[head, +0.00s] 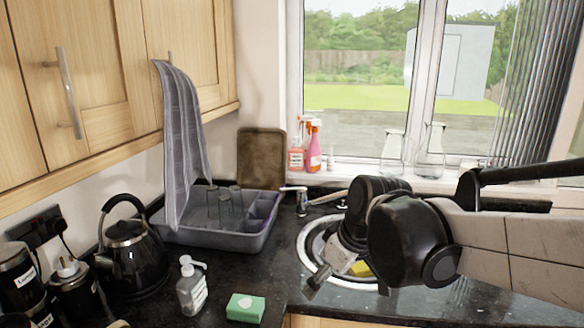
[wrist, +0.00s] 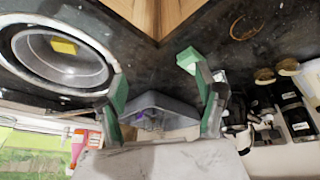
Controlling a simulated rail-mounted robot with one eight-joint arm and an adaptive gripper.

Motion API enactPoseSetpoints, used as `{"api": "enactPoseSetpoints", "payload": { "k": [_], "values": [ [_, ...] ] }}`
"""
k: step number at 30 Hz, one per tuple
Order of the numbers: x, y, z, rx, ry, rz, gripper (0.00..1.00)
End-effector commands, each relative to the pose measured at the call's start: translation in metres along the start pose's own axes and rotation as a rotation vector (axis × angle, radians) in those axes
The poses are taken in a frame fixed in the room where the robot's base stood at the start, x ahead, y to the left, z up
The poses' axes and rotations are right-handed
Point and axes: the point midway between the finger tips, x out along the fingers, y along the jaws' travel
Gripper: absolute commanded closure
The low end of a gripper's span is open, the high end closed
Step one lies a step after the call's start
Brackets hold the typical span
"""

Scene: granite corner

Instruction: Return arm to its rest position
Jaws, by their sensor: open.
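My gripper (head: 325,275) hangs at the end of my arm, in front of the sink in the head view, with its fingers pointing down and left. In the wrist view its two fingers (wrist: 160,74) are spread apart with green inner pads. Nothing shows between them but dark worktop and the grey dish rack beyond. The arm reaches in from the right of the head view and hides part of the sink.
The round sink (head: 305,262) holds a yellow sponge (head: 360,269). A kettle (head: 133,262), soap bottle (head: 191,288) and green sponge (head: 245,308) stand left. Glass flasks (head: 430,155) line the windowsill.

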Motion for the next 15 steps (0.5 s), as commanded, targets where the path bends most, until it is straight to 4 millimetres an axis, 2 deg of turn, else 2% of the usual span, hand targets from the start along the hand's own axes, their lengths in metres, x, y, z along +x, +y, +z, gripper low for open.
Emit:
{"api": "enactPoseSetpoints", "payload": {
  "k": [1,6,15],
  "values": [
    [-0.008,0.001,0.013,0.042,0.005,0.023,0.33],
    [-0.031,0.004,0.053,0.195,0.032,0.099,0.33],
    [-0.057,0.004,0.124,0.457,0.097,0.228,0.33]
  ]
}}
